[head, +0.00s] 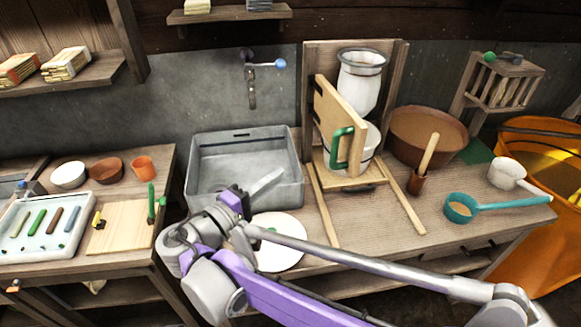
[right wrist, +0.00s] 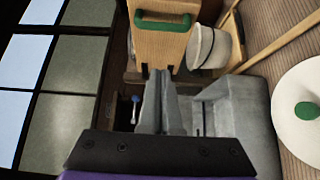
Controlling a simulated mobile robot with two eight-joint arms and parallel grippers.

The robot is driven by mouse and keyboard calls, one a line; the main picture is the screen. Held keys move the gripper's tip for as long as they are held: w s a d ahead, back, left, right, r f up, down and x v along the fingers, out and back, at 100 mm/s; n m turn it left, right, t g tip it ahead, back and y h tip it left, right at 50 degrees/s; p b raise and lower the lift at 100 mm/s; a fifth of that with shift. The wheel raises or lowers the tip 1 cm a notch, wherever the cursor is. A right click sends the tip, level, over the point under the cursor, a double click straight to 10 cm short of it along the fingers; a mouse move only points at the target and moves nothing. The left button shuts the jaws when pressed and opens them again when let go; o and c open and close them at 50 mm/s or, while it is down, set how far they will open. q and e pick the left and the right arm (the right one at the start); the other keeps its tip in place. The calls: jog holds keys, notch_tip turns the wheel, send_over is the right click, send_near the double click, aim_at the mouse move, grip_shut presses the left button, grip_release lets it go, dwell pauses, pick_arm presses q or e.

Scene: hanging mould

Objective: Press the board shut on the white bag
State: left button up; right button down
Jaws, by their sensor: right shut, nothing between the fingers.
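The wooden board (head: 338,108) has a green handle (head: 342,147) and stands swung out at an angle on a wooden frame (head: 397,75). The white bag (head: 362,85) hangs from a grey ring behind the board, which hides part of its lower end. The board is apart from the bag at its free edge. My right gripper (head: 265,182) is shut and empty above the grey basin's front side, left of the board. In the right wrist view, my shut fingers (right wrist: 158,75) point toward the board (right wrist: 160,46) and its handle (right wrist: 163,20). My left gripper is out of view.
A white bucket (head: 369,150) stands below the bag. The grey basin (head: 240,140) and a round white lid (head: 280,242) with a green knob lie near my right gripper. A brown bowl (head: 425,128) and a wooden-handled tool (head: 424,165) stand right of the frame.

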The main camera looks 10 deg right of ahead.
jog(key=s+d+p+x, duration=0.1)
jog(key=s+d+x, duration=0.1)
jog(key=x, duration=1)
jog(key=shift+d+f, duration=0.1)
jog(key=shift+d, duration=0.15)
